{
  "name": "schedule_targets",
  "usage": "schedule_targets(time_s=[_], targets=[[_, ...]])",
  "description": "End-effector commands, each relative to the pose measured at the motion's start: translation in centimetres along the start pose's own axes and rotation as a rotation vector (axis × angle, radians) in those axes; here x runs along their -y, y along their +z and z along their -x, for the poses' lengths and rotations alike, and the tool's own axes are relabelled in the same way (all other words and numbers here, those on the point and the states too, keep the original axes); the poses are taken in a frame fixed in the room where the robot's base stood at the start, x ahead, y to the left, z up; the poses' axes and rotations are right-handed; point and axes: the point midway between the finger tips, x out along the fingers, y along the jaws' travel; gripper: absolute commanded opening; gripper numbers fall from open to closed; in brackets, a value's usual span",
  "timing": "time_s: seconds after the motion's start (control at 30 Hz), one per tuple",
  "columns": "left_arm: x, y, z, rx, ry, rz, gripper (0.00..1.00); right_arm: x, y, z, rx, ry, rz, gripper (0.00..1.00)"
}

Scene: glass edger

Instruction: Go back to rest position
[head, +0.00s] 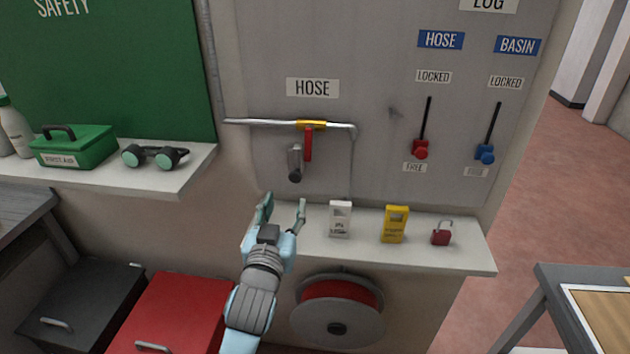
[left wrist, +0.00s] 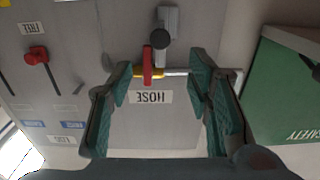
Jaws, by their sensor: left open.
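My left gripper (head: 283,209) is open and empty. In the head view it is at the left end of the right shelf (head: 465,259), below the hose valve. The valve has a red handle (head: 308,144) and a grey spout (head: 295,165) on a horizontal pipe (head: 260,122) with a yellow fitting. In the left wrist view, upside down, the open fingers (left wrist: 168,95) frame the HOSE label (left wrist: 150,97), and the red handle (left wrist: 147,66) shows between them. The fingers look apart from the valve. My right gripper is in neither view.
A hose reel (head: 338,309) hangs below. A green first aid box (head: 74,147) and goggles (head: 155,156) sit on the left shelf. Red and blue levers are on the panel.

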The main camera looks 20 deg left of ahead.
Motion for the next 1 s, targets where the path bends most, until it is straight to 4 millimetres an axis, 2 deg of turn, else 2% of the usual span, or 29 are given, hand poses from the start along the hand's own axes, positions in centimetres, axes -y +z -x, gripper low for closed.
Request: schedule_targets(time_s=[0.1, 0.17, 0.27, 0.37, 0.4, 0.5, 0.6, 0.7, 0.8, 0.9, 1.0], targets=[[0.0, 0.1, 0.0, 0.003, 0.0, -0.001, 0.46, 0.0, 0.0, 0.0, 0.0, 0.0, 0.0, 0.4], [0.1, 0.9, 0.3, 0.029, 0.0, -0.005, 0.46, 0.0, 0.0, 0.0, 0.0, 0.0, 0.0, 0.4], [0.8, 4.8, 2.0, 0.162, 0.003, -0.03, 0.46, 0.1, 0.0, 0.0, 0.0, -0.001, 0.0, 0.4], [1.9, 11.1, 6.0, 0.392, 0.019, -0.078, 0.46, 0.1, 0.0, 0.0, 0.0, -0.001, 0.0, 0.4], [2.3, 13.6, 8.1, 0.492, 0.032, -0.101, 0.46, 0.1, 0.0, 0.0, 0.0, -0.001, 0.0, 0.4], [3.2, 18.4, 13.4, 0.716, 0.07, -0.153, 0.46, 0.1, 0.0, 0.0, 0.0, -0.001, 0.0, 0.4], [4.0, 21.7, 18.6, 0.906, 0.114, -0.201, 0.46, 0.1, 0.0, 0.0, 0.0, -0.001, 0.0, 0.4], [4.7, 24.0, 23.8, 1.079, 0.163, -0.246, 0.46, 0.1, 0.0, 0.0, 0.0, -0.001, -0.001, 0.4], [5.5, 25.4, 29.1, 1.244, 0.219, -0.289, 0.46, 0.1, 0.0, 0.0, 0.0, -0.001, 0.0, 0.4], [5.7, 30.6, 27.9, 1.27, 0.209, -0.286, 0.46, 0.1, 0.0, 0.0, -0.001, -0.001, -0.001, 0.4], [6.1, 35.7, 27.7, 1.295, 0.201, -0.282, 0.46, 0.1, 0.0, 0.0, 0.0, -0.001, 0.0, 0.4]])
